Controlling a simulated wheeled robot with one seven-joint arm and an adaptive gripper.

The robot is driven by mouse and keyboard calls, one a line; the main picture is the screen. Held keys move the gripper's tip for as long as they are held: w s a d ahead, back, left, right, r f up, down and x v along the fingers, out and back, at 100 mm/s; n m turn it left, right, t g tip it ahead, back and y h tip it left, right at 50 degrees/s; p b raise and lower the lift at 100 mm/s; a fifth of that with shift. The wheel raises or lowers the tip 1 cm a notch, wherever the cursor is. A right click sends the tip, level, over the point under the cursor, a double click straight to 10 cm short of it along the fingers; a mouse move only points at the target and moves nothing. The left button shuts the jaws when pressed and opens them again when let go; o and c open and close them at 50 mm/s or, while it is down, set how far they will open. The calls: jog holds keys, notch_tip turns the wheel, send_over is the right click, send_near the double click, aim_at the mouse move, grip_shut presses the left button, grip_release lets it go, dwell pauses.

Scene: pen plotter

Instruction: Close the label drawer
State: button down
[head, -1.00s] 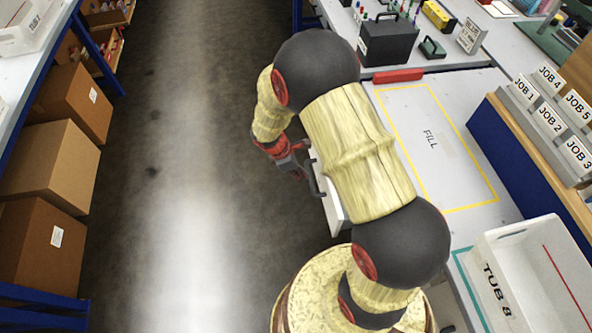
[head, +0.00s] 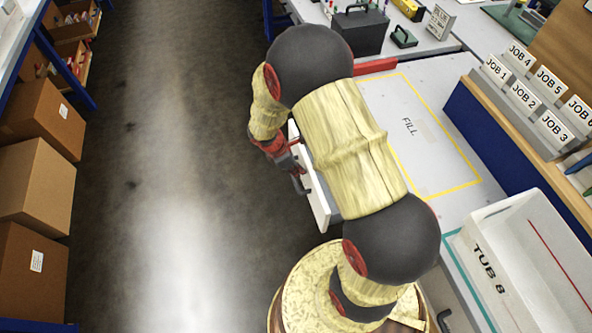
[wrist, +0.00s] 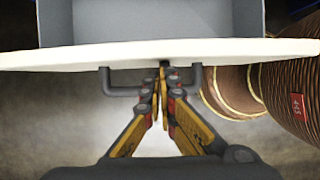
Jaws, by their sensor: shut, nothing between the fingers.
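The label drawer is pulled out from under the bench, with its white front (head: 313,188) standing out over the aisle. In the wrist view its pale front edge (wrist: 150,54) crosses the picture, with the grey inside (wrist: 155,20) beyond it. Its dark bar handle (wrist: 122,91) sticks out on the near side. My gripper (wrist: 163,72) is shut, with its fingertips at the drawer front, between the two ends of the handle. It also shows in the head view (head: 296,172), beside the drawer front. Whether the tips touch the front I cannot tell. My arm hides part of the drawer.
The bench top has a yellow-outlined FILL area (head: 432,165). A white tub (head: 480,262) marked TUB 8 stands at the near right. Cardboard boxes (head: 35,180) sit on a shelf at the left. The aisle floor (head: 180,150) between is clear.

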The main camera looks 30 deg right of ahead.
jog(key=s+d+p, duration=0.2)
jog(key=s+d, duration=0.1)
jog(key=d, duration=0.9)
jog(key=s+d+p, duration=0.3)
jog(key=s+d, duration=0.1)
jog(key=d, duration=0.9)
jog(key=shift+s+d, duration=0.15)
jog(key=shift+d, duration=0.05)
jog(key=w+a+r+p, duration=0.2)
jog(key=a+r+p, duration=0.2)
jog(key=a+r, duration=0.3)
jog(key=shift+v, duration=1.1)
jog(key=shift+d+r, duration=0.1)
